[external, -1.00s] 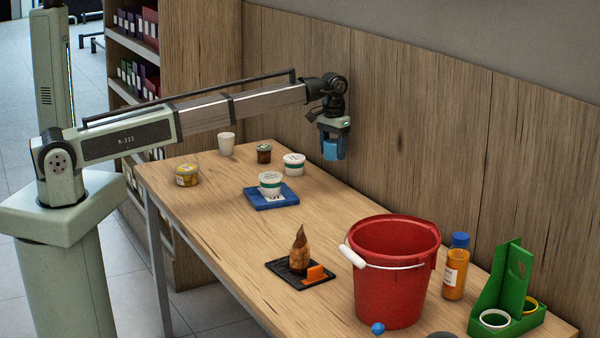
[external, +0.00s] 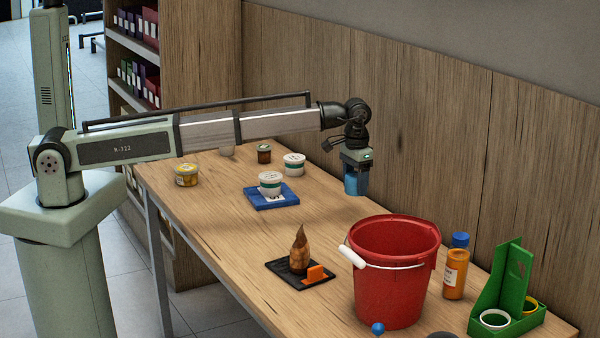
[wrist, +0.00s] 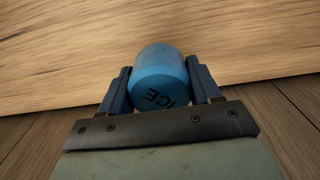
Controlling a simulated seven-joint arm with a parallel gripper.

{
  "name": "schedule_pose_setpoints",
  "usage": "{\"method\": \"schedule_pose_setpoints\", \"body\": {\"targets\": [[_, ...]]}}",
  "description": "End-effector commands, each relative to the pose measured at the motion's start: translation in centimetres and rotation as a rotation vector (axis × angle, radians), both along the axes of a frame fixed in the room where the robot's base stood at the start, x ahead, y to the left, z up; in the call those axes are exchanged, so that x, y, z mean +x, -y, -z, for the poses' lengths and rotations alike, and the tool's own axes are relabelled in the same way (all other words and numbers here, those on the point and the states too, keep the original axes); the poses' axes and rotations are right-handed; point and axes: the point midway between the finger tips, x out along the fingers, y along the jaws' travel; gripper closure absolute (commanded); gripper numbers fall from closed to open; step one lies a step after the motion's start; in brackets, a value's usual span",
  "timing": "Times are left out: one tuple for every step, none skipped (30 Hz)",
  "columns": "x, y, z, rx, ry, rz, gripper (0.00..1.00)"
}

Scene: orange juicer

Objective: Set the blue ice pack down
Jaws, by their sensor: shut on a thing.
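The blue ice pack (wrist: 160,75) is held between the two fingers of my gripper (wrist: 162,88) in the wrist view. Dark "ICE" lettering shows on its near face. In the external view my gripper (external: 356,188) points down near the back wall, with the blue ice pack (external: 351,183) between its fingers. The pack seems to hang above the table (external: 225,230), behind and to the left of the red bucket. The exact gap between pack and table cannot be told.
A red bucket (external: 392,275) with a white-grip handle stands front right, beside an orange bottle (external: 455,272) and a green caddy (external: 507,290). A white tub (external: 270,184) sits on a blue mat (external: 262,203). A black tray (external: 285,277) holds a brown pointed object (external: 299,252). Wood between is bare.

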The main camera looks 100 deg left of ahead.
Motion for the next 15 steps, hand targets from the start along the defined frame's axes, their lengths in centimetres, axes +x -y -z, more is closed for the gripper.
{"method": "schedule_pose_setpoints", "body": {"targets": [[-0.1,0.0,1.0,-0.001,-0.003,0.000,0.72],[-0.1,0.0,1.4,-0.001,-0.002,0.000,0.72],[-0.1,0.0,2.1,-0.001,-0.002,0.000,0.72],[-0.1,0.0,2.6,-0.001,-0.002,0.000,0.72],[-0.1,0.0,3.1,-0.001,-0.002,0.000,0.72],[-0.1,0.0,3.6,-0.001,-0.002,0.000,0.72],[-0.1,0.0,3.8,-0.001,-0.002,0.000,0.72],[0.0,0.0,4.0,-0.001,-0.001,-0.001,0.72],[0.0,0.0,4.3,0.000,0.000,-0.001,0.72],[0.0,0.0,4.5,0.000,0.000,-0.001,0.72],[0.0,0.0,4.6,0.000,0.000,-0.001,0.72],[0.0,0.0,5.0,-0.001,-0.001,-0.001,0.72],[0.0,0.0,5.3,-0.001,-0.001,-0.001,0.72],[-0.1,0.0,5.6,-0.001,-0.002,-0.001,0.72],[-0.1,0.0,6.1,-0.001,-0.002,-0.001,0.72]]}}
